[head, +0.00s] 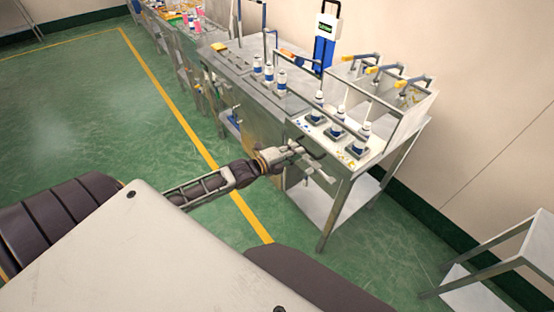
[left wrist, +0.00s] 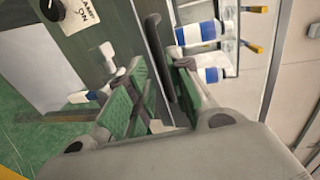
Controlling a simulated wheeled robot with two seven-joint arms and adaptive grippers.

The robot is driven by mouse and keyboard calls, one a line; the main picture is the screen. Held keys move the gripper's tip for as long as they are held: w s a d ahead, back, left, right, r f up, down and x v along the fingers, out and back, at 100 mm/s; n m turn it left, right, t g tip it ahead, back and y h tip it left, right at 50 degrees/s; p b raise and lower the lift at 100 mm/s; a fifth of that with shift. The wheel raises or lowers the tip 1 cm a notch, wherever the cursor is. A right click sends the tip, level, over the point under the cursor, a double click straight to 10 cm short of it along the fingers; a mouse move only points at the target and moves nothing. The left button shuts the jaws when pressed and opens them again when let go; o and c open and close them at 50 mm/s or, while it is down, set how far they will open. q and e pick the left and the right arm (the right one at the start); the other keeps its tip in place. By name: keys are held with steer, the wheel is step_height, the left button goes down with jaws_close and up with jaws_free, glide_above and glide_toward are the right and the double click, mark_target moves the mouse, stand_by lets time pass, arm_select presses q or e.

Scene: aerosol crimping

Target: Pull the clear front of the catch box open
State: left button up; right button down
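The catch box (head: 401,127) is a clear-sided box on the right end of the metal bench, around several crimping stations. A dark bar handle (head: 317,153) sits at its near edge. The handle also shows in the left wrist view (left wrist: 158,60), running between my fingers. My left gripper (head: 309,163) is open at this handle, with its green-padded fingers (left wrist: 158,95) on either side of it. Gaps seem to show beside the bar; I cannot tell whether either finger touches it. The clear front itself is hard to make out. My right gripper is not in view.
White bottles with blue bands (head: 269,72) stand farther left on the bench. Blue-handled levers with yellow parts (head: 385,70) are at the back. A metal rack (head: 500,262) stands at lower right. Green floor with a yellow line (head: 165,92) is open to the left.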

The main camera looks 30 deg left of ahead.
arm_select(q)
steer(key=v, duration=0.7)
steer(key=shift+s, duration=0.35)
stand_by(0.4)
steer(key=shift+a+r, duration=0.1)
stand_by(0.6)
